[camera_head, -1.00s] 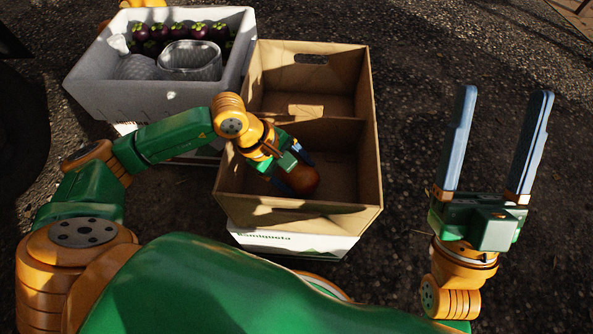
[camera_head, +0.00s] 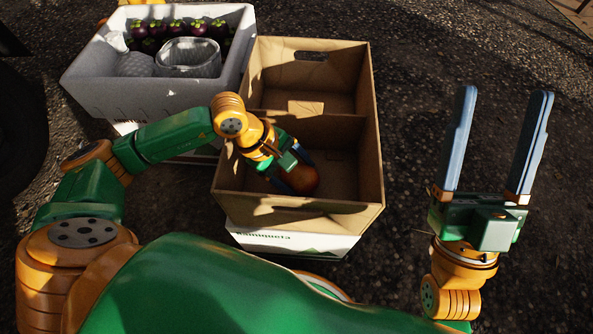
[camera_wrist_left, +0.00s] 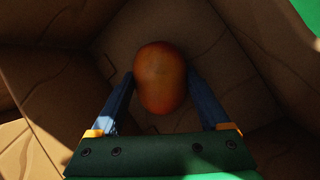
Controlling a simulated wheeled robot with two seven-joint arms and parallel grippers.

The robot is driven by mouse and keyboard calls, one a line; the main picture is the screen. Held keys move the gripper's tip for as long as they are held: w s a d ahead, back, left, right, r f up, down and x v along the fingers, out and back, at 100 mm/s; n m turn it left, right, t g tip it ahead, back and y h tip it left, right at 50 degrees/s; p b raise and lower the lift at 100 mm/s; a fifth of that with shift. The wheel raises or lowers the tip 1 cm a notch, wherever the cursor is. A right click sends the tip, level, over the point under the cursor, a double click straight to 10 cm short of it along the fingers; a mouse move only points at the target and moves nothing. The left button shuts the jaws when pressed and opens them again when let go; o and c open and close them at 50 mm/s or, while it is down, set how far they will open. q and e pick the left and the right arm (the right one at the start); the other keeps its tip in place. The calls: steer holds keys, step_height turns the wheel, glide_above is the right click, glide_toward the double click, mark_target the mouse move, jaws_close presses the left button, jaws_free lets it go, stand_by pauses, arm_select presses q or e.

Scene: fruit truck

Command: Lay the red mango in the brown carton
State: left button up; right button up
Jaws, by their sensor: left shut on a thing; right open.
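The red mango (camera_head: 301,180) is inside the near compartment of the brown carton (camera_head: 372,125). My left gripper (camera_head: 290,174) reaches down into that compartment and is shut on the mango. In the left wrist view the mango (camera_wrist_left: 160,78) sits between the two blue fingers of my left gripper (camera_wrist_left: 160,88), with the carton floor (camera_wrist_left: 112,45) behind it. I cannot tell whether the mango touches the floor. My right gripper (camera_head: 494,145) is open and empty, to the right of the carton, with its fingers pointing up in the picture.
A divider (camera_head: 335,127) splits the carton; its far compartment looks empty. A grey crate (camera_head: 110,90) with mangosteens (camera_head: 197,29) and a clear container (camera_head: 190,60) stands at the back left. A white printed box (camera_head: 290,240) is under the carton. Dark ground lies to the right.

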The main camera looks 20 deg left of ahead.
arm_select(q)
steer(key=shift+f, duration=0.2)
stand_by(0.3)
steer(key=o, duration=0.8)
step_height(320, 180, up, 22)
steer(key=p, duration=1.6)
steer(key=shift+r, duration=0.25)
